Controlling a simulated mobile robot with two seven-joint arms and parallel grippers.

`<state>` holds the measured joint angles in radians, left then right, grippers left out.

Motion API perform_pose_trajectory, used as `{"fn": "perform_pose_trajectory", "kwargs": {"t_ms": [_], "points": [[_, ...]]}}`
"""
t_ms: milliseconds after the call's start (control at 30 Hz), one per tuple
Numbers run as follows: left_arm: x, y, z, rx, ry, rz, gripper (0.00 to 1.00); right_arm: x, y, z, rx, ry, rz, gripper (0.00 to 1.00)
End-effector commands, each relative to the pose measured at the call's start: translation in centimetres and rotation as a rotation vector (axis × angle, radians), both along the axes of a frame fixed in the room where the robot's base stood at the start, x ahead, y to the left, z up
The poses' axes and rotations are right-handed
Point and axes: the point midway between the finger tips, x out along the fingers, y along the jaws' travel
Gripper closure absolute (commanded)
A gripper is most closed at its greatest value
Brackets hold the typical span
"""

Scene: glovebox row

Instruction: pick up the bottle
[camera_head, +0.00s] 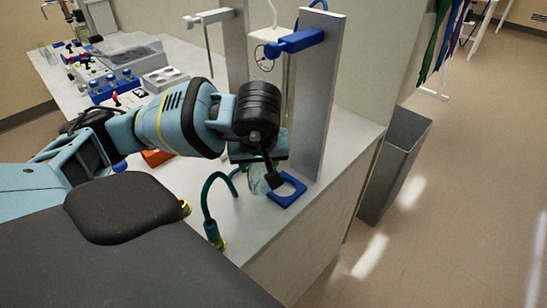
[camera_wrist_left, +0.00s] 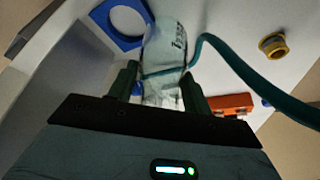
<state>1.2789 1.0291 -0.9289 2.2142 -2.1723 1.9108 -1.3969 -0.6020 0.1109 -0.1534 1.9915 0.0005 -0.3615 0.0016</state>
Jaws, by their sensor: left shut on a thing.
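The bottle (camera_wrist_left: 165,52) is clear, with dark print on its side. In the left wrist view it stands between the two fingers of my left gripper (camera_wrist_left: 160,82), which is shut on it. In the head view my left gripper (camera_head: 262,165) is at the right end of the counter, and part of the clear bottle (camera_head: 257,180) shows below it. The gripper and wrist hide the rest of the bottle there. I cannot tell whether the bottle touches the counter. My right gripper is not in view.
A blue square ring (camera_head: 287,190) lies beside the bottle, near the counter edge. A green hose (camera_head: 207,195) curves up close on the left. A tall grey panel (camera_head: 318,100) stands behind. An orange item (camera_head: 156,158) and racks (camera_head: 115,88) occupy the counter's left.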

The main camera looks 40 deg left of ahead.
Motion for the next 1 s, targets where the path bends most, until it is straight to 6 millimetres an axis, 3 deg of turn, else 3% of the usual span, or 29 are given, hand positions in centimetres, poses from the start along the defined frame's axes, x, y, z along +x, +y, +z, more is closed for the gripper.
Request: {"fn": "perform_pose_trajectory", "kwargs": {"t_ms": [600,1000], "points": [[-6.2,3.1,0.5,0.002,0.001,0.002,0.77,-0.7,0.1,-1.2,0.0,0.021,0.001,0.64],[-8.2,4.0,0.9,0.001,-0.002,0.001,0.77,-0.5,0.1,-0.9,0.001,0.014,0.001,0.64]]}}
